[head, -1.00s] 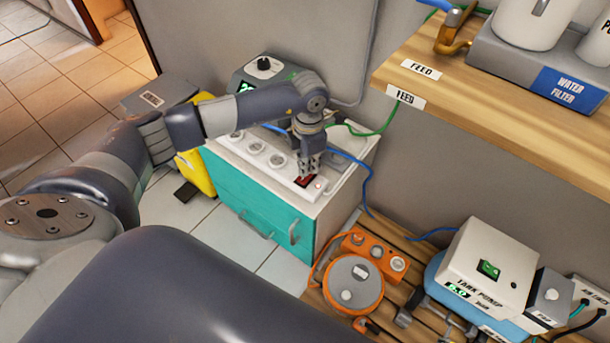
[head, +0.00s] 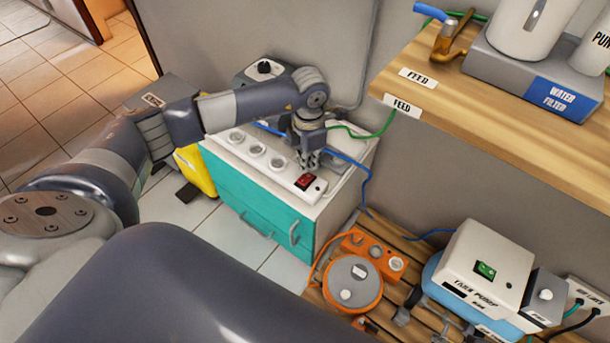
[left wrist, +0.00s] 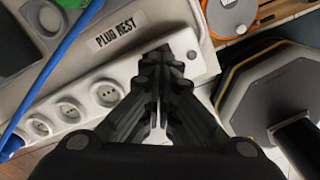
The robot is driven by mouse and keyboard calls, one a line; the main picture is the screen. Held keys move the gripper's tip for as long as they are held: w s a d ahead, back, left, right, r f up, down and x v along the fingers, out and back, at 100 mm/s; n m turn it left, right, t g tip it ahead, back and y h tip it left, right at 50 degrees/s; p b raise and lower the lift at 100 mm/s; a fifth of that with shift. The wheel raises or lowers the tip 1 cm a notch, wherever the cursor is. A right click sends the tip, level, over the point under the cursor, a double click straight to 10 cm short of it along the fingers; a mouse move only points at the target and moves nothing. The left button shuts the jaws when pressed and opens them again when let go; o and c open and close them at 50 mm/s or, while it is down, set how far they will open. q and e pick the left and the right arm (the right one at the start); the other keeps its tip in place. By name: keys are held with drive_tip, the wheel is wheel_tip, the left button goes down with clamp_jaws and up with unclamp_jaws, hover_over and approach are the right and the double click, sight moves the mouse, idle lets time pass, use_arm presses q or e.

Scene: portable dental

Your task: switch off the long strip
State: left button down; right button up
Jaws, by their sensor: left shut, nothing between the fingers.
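The long strip (head: 244,149) is a white socket strip with several round sockets, lying along the front of a teal cabinet's white top. Its red rocker switch (head: 306,181) is at the right end, beside a small dark lamp (head: 319,185). My left gripper (head: 308,165) is shut and empty, just behind the switch in the head view; whether it touches the strip I cannot tell. In the left wrist view, the shut fingers (left wrist: 158,62) cover the switch, and the strip's sockets (left wrist: 70,110) show at the left. My right gripper is not in view.
A blue cable (head: 345,157) and a green cable (head: 372,131) run behind the gripper. A wooden shelf (head: 450,110) juts out at the right. An orange device (head: 352,285) and a tank pump (head: 487,255) stand on slats below. A plug rest (left wrist: 115,35) adjoins the strip.

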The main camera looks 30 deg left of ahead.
sight(308, 176)
use_arm(q)
drive_tip(key=shift+r+p, duration=0.75)
drive_tip(key=shift+r, duration=0.4)
drive_tip(key=shift+r+p, duration=0.55)
drive_tip(key=shift+r, duration=0.25)
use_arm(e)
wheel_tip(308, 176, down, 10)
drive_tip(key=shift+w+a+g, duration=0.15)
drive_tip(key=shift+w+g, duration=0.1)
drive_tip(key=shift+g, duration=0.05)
use_arm(q)
drive_tip(key=shift+s, duration=0.1)
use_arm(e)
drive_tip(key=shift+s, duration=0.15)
